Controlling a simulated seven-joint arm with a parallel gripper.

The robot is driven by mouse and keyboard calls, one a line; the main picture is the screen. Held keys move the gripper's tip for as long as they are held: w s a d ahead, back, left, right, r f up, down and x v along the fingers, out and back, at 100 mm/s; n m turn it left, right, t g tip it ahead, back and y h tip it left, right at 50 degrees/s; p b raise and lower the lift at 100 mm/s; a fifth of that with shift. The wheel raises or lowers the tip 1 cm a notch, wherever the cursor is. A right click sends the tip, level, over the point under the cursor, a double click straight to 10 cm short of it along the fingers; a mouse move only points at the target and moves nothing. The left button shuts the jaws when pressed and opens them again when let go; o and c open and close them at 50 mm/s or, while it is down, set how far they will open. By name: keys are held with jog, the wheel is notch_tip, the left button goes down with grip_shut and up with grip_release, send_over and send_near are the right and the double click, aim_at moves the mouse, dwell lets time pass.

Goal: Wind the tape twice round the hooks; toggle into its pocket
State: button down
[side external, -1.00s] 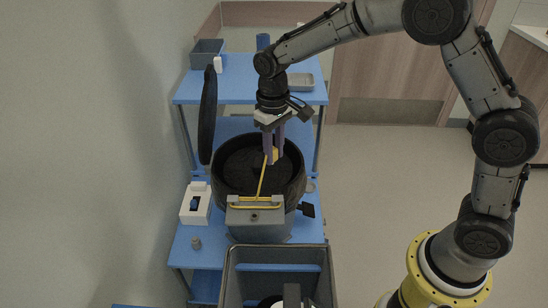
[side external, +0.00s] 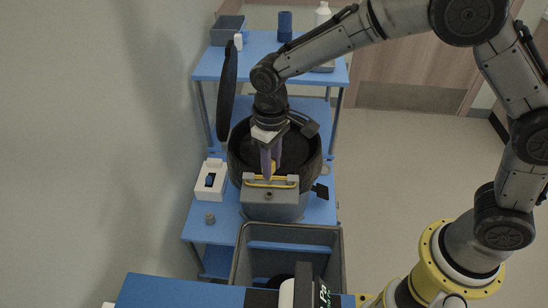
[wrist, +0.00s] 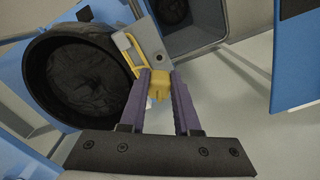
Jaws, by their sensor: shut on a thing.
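My gripper (side external: 270,176) has purple fingers shut on a yellow toggle (wrist: 158,88) at the tape's end. It is just behind the top edge of the grey bracket block (side external: 285,207), over the front rim of the black tub (side external: 312,160). The yellow tape (side external: 285,184) lies along the block's top edge. In the wrist view the tape (wrist: 122,45) shows as a loop beside the block's pale plate (wrist: 151,38), which has a dark round hole. The fingers hide part of the tape, and I cannot count its turns. I cannot make out the pocket.
A tall black lid (side external: 228,90) stands upright at the tub's left. A white box with a blue part (side external: 211,180) and a small grey knob (side external: 210,218) are on the blue bench left of the block. A deep grey bin (side external: 240,262) is in front.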

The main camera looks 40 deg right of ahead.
jog(key=shift+f, duration=0.15)
jog(key=shift+f, duration=2.65)
jog(key=shift+f, duration=1.2)
jog(key=c, duration=0.5)
grip_release()
jog(key=shift+c, duration=0.2)
notch_tip(320, 180, up, 18)
jog(key=shift+f, duration=0.1)
